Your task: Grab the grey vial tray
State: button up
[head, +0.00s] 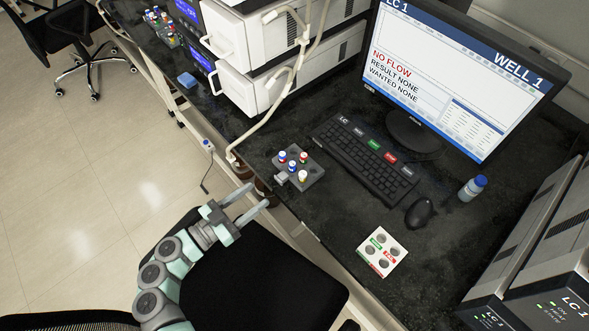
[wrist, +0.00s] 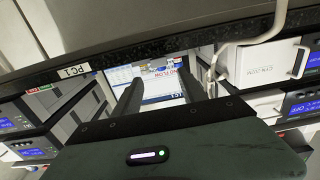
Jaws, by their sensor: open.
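The grey vial tray (head: 312,176) sits on the dark bench to the left of the keyboard, near the front edge. It holds several small vials with blue, red and pale caps, and a small grey tab sticks out at its front left. My gripper (head: 252,202) is open and empty. It is in front of the bench edge, to the lower left of the tray and apart from it. In the wrist view my gripper's two dark fingers (wrist: 155,95) are spread, with the bench edge and monitor beyond them. I cannot make out the tray in the wrist view.
A keyboard (head: 366,158), mouse (head: 419,212) and monitor (head: 455,75) stand right of the tray. A white well block (head: 382,250) and a blue-capped bottle (head: 472,189) are on the bench. A pale tube (head: 262,126) runs down to the bench edge. A black chair (head: 245,275) is below.

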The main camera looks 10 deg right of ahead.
aim_at(277, 180)
jog(key=b+x, duration=0.2)
jog(key=x, duration=0.6)
jog(key=shift+w+d+f+b, duration=0.1)
jog(key=shift+w+d+b, duration=0.05)
jog(key=shift+d+b, duration=0.25)
jog(key=shift+a, duration=0.15)
jog(key=shift+c, duration=0.3)
grip_shut()
